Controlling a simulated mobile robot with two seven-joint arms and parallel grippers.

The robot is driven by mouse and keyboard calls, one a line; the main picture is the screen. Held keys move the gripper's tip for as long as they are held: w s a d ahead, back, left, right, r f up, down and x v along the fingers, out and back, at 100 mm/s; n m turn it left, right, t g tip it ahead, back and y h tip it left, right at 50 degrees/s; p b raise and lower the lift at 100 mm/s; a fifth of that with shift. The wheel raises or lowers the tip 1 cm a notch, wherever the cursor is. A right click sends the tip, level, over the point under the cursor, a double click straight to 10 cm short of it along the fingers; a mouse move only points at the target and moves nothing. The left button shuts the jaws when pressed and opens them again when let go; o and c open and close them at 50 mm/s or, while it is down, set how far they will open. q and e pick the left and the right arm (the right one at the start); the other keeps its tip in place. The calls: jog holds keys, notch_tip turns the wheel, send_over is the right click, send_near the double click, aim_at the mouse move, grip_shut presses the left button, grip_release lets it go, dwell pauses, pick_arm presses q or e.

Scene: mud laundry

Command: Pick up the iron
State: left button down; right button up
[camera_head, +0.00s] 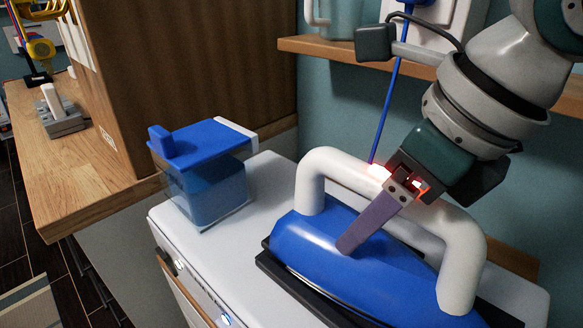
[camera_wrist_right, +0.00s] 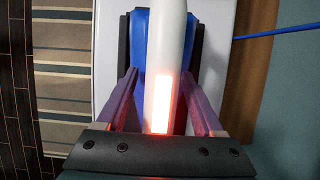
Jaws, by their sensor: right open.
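The iron (camera_head: 345,246) has a blue body and a thick white arched handle (camera_head: 463,258). It lies on a dark base on top of a white appliance. My right gripper (camera_head: 345,243) reaches down over the handle from the upper right, with one purple finger showing in front of it. In the right wrist view the iron's white handle (camera_wrist_right: 164,45) runs between the two fingers of my right gripper (camera_wrist_right: 163,78). The fingers stand apart on either side, with a visible gap to the handle. A red glow lights the handle near the palm. My left gripper is not seen.
A clear container with a blue lid (camera_head: 205,170) stands on the white appliance (camera_head: 262,190), left of the iron. A wooden shelf (camera_head: 325,48) is behind, near my right arm. A blue cord (camera_head: 386,110) hangs behind the handle. A wooden counter (camera_head: 80,180) is at left.

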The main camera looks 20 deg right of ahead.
jog(key=shift+f, duration=0.1)
dwell(0.3)
grip_shut()
dwell(0.4)
dwell(0.5)
